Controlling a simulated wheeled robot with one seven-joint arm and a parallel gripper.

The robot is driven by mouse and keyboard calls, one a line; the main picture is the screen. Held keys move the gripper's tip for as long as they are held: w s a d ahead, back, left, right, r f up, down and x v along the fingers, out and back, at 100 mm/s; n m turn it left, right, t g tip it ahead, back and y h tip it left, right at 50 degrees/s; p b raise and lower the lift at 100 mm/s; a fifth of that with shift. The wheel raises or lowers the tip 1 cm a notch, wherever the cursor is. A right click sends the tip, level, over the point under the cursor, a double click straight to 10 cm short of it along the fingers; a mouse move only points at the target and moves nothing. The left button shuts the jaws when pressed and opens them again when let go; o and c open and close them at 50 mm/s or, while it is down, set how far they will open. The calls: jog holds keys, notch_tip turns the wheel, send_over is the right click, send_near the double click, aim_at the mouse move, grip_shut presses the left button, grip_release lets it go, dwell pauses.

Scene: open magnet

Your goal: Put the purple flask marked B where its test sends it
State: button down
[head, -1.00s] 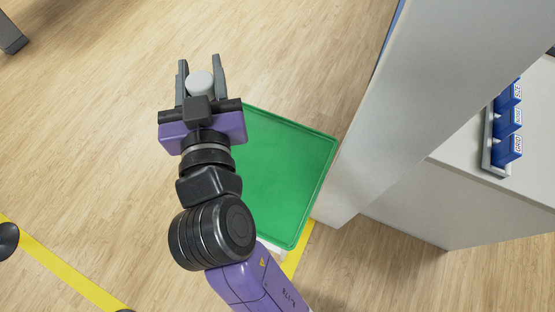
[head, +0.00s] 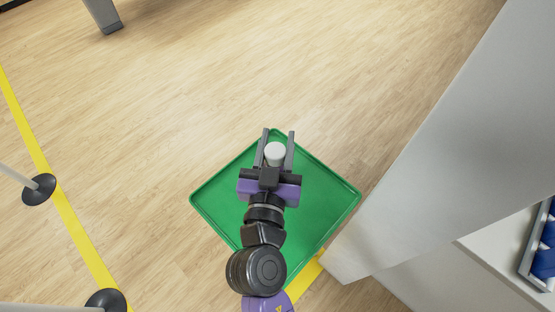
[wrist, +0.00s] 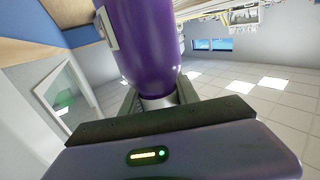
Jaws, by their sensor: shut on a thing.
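My gripper (head: 278,138) is shut on the purple flask. In the wrist view the flask's purple body (wrist: 143,45) hangs close to the camera, with its pale neck between the fingers. A white label shows at its left edge, but no letter is readable. In the head view only its round white top (head: 275,153) shows between the fingers. The gripper and flask are over the far part of a green tray (head: 338,192). The tray looks empty where it shows; my arm hides its middle.
A grey wall panel (head: 440,140) stands right of the tray. A white counter with blue bins (head: 545,250) is at the far right. Yellow floor tape (head: 60,190) and black post bases (head: 39,189) lie at left.

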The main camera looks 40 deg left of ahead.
jog(key=shift+f+b, duration=0.65)
jog(key=shift+f, duration=2.8)
jog(key=c, duration=0.9)
grip_release()
jog(key=shift+r, duration=0.3)
jog(key=b+v, duration=0.4)
jog(key=v, duration=0.8)
jog(key=shift+f, duration=0.2)
